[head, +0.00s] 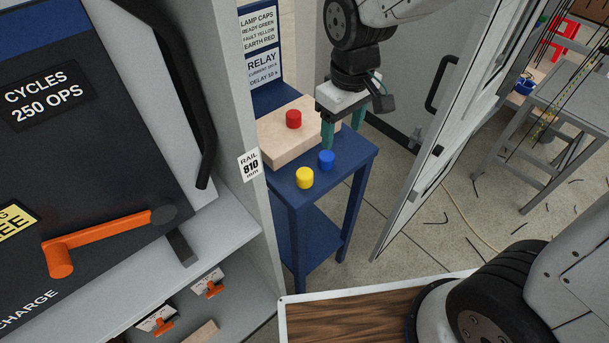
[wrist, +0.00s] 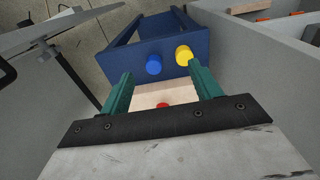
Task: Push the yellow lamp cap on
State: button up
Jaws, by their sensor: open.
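The yellow lamp cap (head: 305,178) stands on the front of the blue stand (head: 345,165). In the wrist view the yellow cap (wrist: 184,55) is ahead of the fingers, nearer the right one. A blue cap (head: 326,159) stands beside it, and a red cap (head: 293,119) is on a pale wooden block (head: 290,140) behind. My gripper (head: 341,130) is open and empty, pointing down above the stand, to the right of the red cap. In the wrist view the gripper (wrist: 160,90) spans the block and part of the red cap (wrist: 163,105).
A grey cabinet with an orange handle (head: 110,240) stands at the left, its side wall close to the stand. An open cabinet door (head: 425,150) is at the right. A sign (head: 258,30) on the stand's back lists lamp caps: ready green, fault yellow, earth red.

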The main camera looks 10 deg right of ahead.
aim_at(303, 172)
jog(key=a+f, duration=0.2)
jog(key=w+a+f+n, duration=0.1)
jog(key=a+f, duration=0.1)
jog(key=f, duration=0.1)
jog(key=w+a+f+n, duration=0.1)
jog(key=a+f, duration=0.1)
jog(key=shift+w+a+f, duration=0.2)
jog(key=shift+a+f, duration=0.15)
jog(key=shift+f, duration=0.05)
jog(key=f, duration=0.8)
jog(key=shift+a, duration=0.3)
jog(key=c, duration=1)
